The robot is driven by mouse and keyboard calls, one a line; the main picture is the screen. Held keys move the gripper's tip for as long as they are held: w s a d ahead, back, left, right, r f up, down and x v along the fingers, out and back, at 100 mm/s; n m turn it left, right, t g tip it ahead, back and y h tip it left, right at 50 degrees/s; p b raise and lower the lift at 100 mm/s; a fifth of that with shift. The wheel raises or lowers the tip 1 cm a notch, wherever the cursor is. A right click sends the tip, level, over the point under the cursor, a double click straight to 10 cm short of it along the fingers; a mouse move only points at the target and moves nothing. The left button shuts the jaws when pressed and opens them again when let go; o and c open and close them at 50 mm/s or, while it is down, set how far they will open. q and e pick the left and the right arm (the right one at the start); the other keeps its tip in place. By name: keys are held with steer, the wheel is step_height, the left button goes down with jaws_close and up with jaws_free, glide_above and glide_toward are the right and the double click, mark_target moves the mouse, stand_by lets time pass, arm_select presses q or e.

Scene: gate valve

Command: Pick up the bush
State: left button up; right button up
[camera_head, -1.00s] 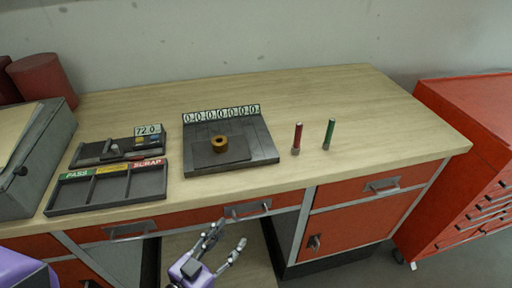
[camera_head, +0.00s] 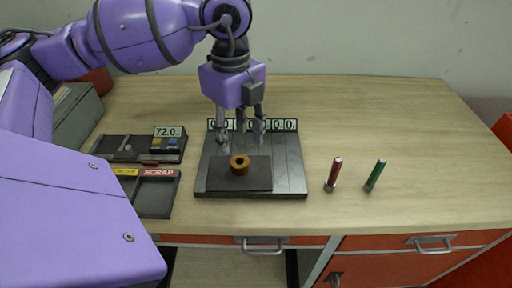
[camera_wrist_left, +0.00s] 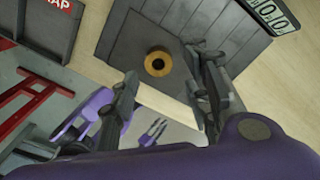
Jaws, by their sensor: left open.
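The bush is a small brass ring (camera_head: 240,165) with a dark hole. It sits on a dark square plate (camera_head: 258,178) on the grey fixture (camera_head: 294,160) on the workbench. My left gripper (camera_head: 242,143) points down just above and behind the bush, with its fingers spread and nothing between them. In the left wrist view the bush (camera_wrist_left: 158,64) lies beyond the open fingers (camera_wrist_left: 165,100), apart from them. My right gripper does not show in the head view.
A tray labelled SCRAP (camera_head: 156,198) and a gauge with a 72.0 display (camera_head: 168,140) stand left of the fixture. The bench's right side (camera_head: 440,150) is clear.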

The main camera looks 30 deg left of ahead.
mark_target(237, 162)
arm_select(q)
steer(key=shift+s+a+f, duration=0.1)
steer(key=shift+s+f, duration=0.85)
steer(key=shift+s, duration=0.05)
steer(key=f, duration=0.4)
steer(key=shift+w+d+f+p, duration=0.3)
steer(key=shift+d+f, duration=0.05)
steer(key=shift+f, duration=0.25)
steer(key=shift+c, duration=0.3)
jaws_close()
